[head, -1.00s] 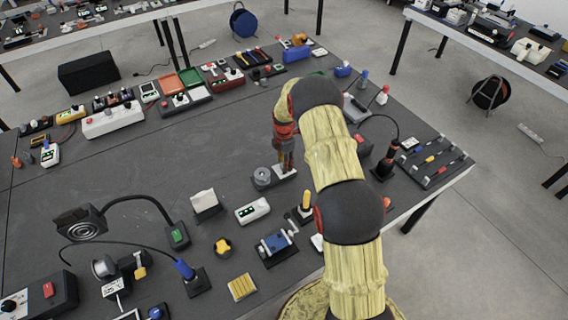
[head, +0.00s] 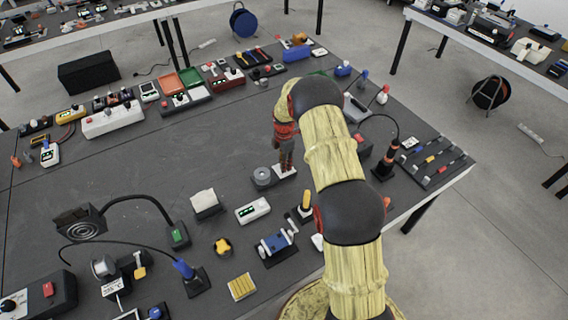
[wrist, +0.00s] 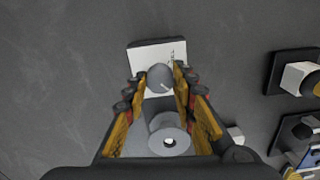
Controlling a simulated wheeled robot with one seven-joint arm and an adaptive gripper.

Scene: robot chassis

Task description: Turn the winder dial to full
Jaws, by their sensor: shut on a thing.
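The winder is a small unit on the dark table, with a white plate (head: 287,172) and a grey ring-shaped drum (head: 263,177) at its left. In the wrist view the winder dial (wrist: 159,77) is a round grey knob with a light pointer mark, on the white plate (wrist: 149,54). My gripper (head: 286,167) points down over the white plate. In the wrist view my gripper (wrist: 160,80) has its fingertips on either side of the knob, shut on it. The plate's printed marks are too small to read.
A white box with a green display (head: 252,211) and a white rocker unit (head: 206,203) stand in front of the winder. A yellow-handled lever (head: 306,205) and a blue crank device (head: 275,244) are nearby. The table left of the winder is clear.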

